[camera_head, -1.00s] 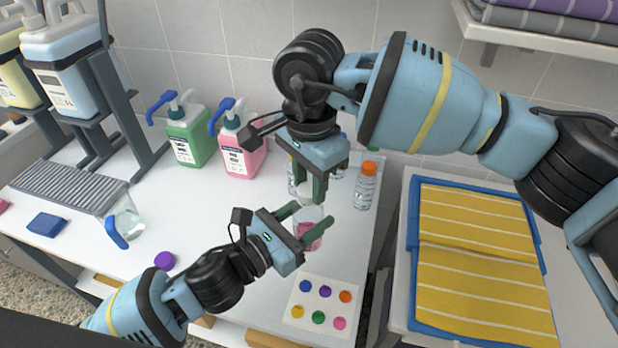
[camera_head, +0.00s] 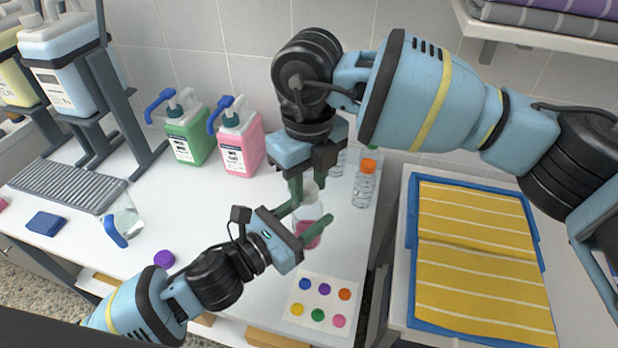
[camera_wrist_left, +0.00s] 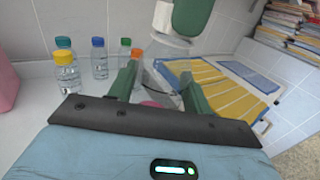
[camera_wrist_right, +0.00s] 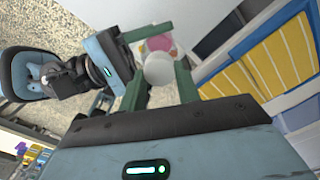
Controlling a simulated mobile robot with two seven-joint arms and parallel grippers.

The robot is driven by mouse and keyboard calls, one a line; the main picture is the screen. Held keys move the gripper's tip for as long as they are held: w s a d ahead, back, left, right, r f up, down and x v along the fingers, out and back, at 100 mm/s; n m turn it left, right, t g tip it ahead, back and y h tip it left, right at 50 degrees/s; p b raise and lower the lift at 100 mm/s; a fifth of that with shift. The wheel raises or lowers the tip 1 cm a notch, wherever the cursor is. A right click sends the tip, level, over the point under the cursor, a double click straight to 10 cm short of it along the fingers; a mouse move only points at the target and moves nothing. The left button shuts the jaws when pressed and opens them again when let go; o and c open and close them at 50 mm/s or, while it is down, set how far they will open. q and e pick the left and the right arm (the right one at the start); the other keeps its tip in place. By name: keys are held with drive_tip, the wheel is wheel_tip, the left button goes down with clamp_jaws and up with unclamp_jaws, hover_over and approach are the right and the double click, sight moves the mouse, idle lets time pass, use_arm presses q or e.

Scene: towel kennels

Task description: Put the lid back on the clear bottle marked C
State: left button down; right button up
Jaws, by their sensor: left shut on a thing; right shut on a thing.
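A clear bottle (camera_head: 308,212) with pink liquid in its lower part stands upright between the fingers of my left gripper (camera_head: 309,226), which is shut on it. The bottle also shows in the left wrist view (camera_wrist_left: 172,50). I cannot read a letter on it. My right gripper (camera_head: 306,188) points down above it, shut on a white lid (camera_wrist_right: 158,70). The lid also shows in the left wrist view (camera_wrist_left: 162,16), at the top of the bottle's neck. I cannot tell whether it is seated there.
Small clear bottles stand behind, one with an orange cap (camera_head: 366,182). A color card (camera_head: 321,303) lies in front, and a purple cap (camera_head: 164,259) to the left. Green (camera_head: 192,135) and pink (camera_head: 240,143) pump bottles stand at the back. A blue tray (camera_head: 412,225) with yellow towels is right.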

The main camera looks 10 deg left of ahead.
drive_tip(key=m, duration=0.6)
drive_tip(key=shift+a, duration=0.1)
drive_tip(key=m, duration=0.9)
drive_tip(key=shift+a+m, duration=0.15)
drive_tip(key=shift+m, duration=0.15)
drive_tip(key=m, duration=0.5)
drive_tip(key=o, duration=1)
wheel_tip(320, 180, up, 12)
